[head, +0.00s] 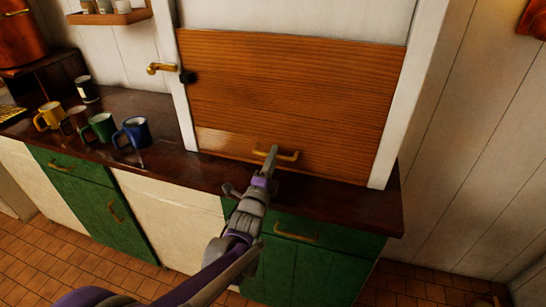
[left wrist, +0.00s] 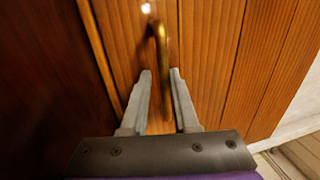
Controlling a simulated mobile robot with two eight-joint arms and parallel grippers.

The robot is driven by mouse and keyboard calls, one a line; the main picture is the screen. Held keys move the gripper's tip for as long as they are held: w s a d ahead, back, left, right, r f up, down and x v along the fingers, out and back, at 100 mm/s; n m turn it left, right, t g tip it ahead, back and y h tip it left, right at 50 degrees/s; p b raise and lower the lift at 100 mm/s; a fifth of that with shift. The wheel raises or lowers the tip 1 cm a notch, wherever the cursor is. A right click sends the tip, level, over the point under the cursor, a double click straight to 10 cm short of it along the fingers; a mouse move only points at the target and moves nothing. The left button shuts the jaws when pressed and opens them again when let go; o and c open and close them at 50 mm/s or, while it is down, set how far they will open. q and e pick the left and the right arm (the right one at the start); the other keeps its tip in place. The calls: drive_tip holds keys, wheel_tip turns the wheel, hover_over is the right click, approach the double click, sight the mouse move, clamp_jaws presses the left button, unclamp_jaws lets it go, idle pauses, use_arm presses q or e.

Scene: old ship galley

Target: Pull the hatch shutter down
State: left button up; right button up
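The hatch shutter (head: 290,95) is a wide panel of orange-brown wood boards between white posts. Its bottom edge is down at the dark countertop, and a white surface shows above its top edge. A brass bar handle (head: 288,156) is fixed near its bottom. My left gripper (head: 272,152) is at this handle. In the left wrist view the handle (left wrist: 163,50) runs between the two fingers (left wrist: 161,73), with a small gap beside it, so the gripper looks open around it. My right gripper is not in view.
Yellow, brown, green and blue mugs (head: 134,133) and a dark jar (head: 87,90) stand on the countertop (head: 165,165) left of the hatch. A brass lever (head: 160,68) sticks out by the left post. Green and cream cabinets (head: 160,205) are below.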

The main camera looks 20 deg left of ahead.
use_arm(q)
drive_tip(key=s+f, duration=0.2)
drive_tip(key=s, duration=0.8)
drive_tip(key=shift+s+a, duration=0.2)
drive_tip(key=shift+s, duration=0.1)
